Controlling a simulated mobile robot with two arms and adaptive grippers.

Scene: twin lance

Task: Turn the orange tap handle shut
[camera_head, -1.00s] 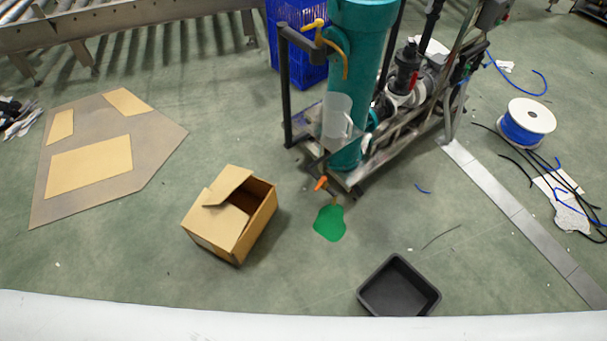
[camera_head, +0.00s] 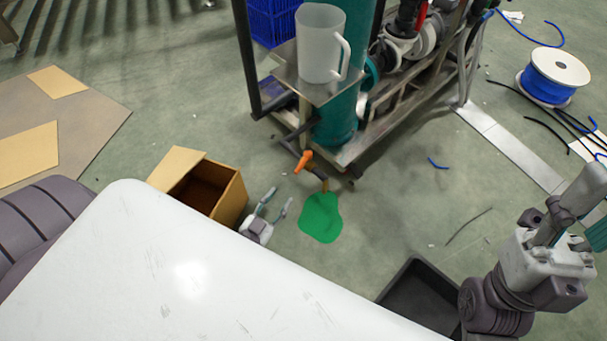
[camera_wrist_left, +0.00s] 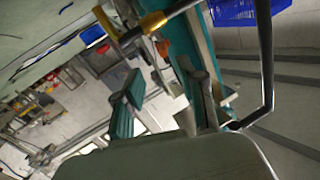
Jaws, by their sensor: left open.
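The orange tap handle (camera_head: 304,160) sits low on the teal column's (camera_head: 338,118) base, on a small brass-coloured spout, above a green patch (camera_head: 320,217) on the floor. My left gripper (camera_head: 276,202) is open and empty, below and left of the handle in the head view, apart from it. In the left wrist view its two fingers (camera_wrist_left: 167,103) are spread. An orange patch shows beyond them; I cannot tell if it is the handle. My right gripper (camera_head: 590,215) is at the right edge, partly cut off, far from the tap.
A black tray (camera_head: 405,285) lies at the lower right. A clear jug (camera_head: 318,50) stands on a metal shelf above the tap. A blue cable spool (camera_head: 553,75) is at right.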

